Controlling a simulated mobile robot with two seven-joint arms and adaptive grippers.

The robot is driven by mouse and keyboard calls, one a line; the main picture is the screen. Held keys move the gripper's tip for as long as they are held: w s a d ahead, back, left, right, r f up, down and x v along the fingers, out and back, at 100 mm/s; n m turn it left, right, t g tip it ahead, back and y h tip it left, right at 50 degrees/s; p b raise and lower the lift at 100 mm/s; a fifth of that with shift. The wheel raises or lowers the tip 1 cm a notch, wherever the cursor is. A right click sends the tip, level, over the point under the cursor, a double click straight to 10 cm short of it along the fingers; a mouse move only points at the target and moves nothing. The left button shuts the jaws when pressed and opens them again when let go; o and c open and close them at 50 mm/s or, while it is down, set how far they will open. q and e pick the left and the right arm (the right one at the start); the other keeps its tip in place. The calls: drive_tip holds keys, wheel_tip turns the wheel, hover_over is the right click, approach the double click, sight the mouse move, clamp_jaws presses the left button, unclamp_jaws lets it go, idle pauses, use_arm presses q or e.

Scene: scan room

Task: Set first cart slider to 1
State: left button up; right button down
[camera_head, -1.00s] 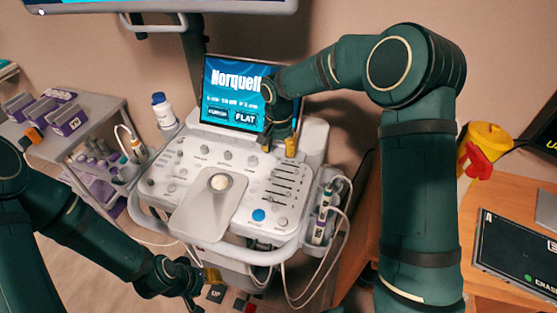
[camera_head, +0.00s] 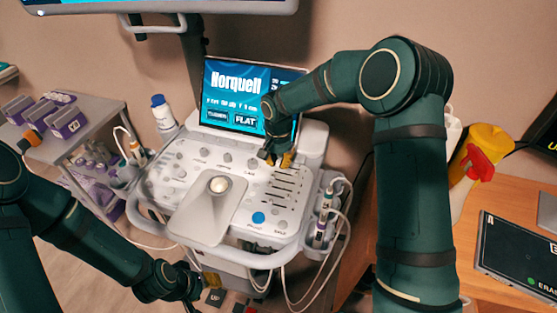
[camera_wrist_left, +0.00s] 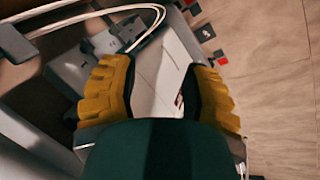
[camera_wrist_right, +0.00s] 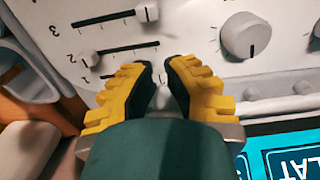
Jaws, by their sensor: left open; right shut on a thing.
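The white console of the cart (camera_head: 160,187) stands in the middle of the head view, with a bank of dark slider slots (camera_head: 279,196) on its right side. My right gripper (camera_head: 280,163) is at the upper end of this bank. In the right wrist view its yellow fingers (camera_wrist_right: 164,78) are close together at the panel, shut on a small pale slider knob that is mostly hidden. Two other slots show there, one with its knob (camera_wrist_right: 90,57) at the left and one with its knob (camera_wrist_right: 148,12) at the right. My left gripper (camera_wrist_left: 158,75) is open and empty, low beside the cart.
A round knob (camera_wrist_right: 245,36) is right of my right fingers. The console's screen (camera_head: 235,95) stands just behind. A grey trolley (camera_head: 60,150) is at the left. Probes and cables (camera_head: 325,215) hang at the console's right side. A wooden desk (camera_head: 480,290) is at the right.

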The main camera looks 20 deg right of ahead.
drive_tip(key=shift+s+d, duration=0.6)
drive_tip(key=shift+d, duration=0.25)
drive_tip(key=c, duration=1)
unclamp_jaws()
drive_tip(key=shift+o, duration=0.2)
wheel_tip(320, 180, up, 12)
